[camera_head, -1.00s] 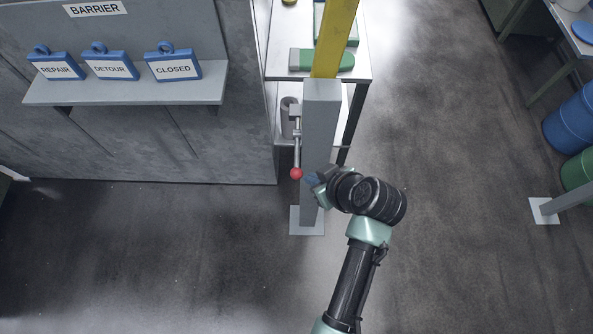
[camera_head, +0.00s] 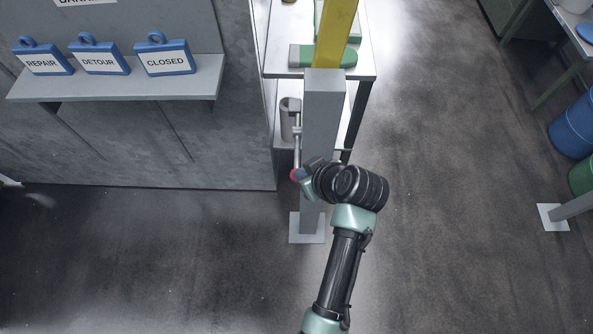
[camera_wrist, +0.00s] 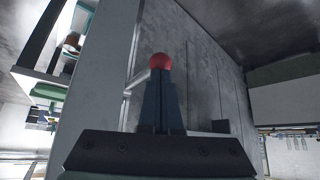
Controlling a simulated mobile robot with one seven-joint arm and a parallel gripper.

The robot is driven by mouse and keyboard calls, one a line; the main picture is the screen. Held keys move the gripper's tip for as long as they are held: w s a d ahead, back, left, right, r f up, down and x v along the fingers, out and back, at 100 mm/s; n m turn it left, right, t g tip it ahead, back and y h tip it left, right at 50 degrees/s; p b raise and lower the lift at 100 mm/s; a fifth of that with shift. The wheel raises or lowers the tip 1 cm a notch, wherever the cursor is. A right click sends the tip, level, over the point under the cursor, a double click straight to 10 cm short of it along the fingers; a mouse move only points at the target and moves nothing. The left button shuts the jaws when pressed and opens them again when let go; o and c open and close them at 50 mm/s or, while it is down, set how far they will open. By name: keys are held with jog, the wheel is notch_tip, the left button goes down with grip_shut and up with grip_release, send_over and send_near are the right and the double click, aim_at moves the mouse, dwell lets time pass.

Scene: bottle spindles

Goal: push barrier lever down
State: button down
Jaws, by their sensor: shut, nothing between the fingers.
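The barrier lever is a thin metal rod (camera_head: 298,150) on the left side of the grey barrier post (camera_head: 322,105). Its end carries a red ball (camera_head: 294,175), which points towards the camera's near side. In the wrist view the red ball (camera_wrist: 160,62) shows just beyond the fingertips, with the pale rod (camera_wrist: 138,78) behind it to the left. My gripper (camera_head: 303,175) is beside the ball in the head view. In the wrist view its fingers (camera_wrist: 160,95) are shut together with nothing between them. Whether they touch the ball is unclear.
A yellow barrier beam (camera_head: 336,35) rises from the post. A metal table (camera_head: 283,62) stands behind it. A shelf (camera_head: 120,88) with REPAIR, DETOUR and CLOSED signs is at left. Blue and green barrels (camera_head: 575,125) stand at far right.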

notch_tip(320, 180, down, 4)
jog(key=b, duration=0.3)
jog(key=shift+f, duration=0.25)
jog(key=shift+s+d+r+p, duration=0.3)
jog(key=shift+s+d+p, duration=0.2)
jog(key=shift+s+p, duration=0.1)
jog(key=shift+s+d+r+p, duration=0.25)
jog(key=shift+s+d+p, duration=0.25)
jog(key=shift+s, duration=0.1)
jog(key=v, duration=1.3)
jog(key=shift+p, duration=0.35)
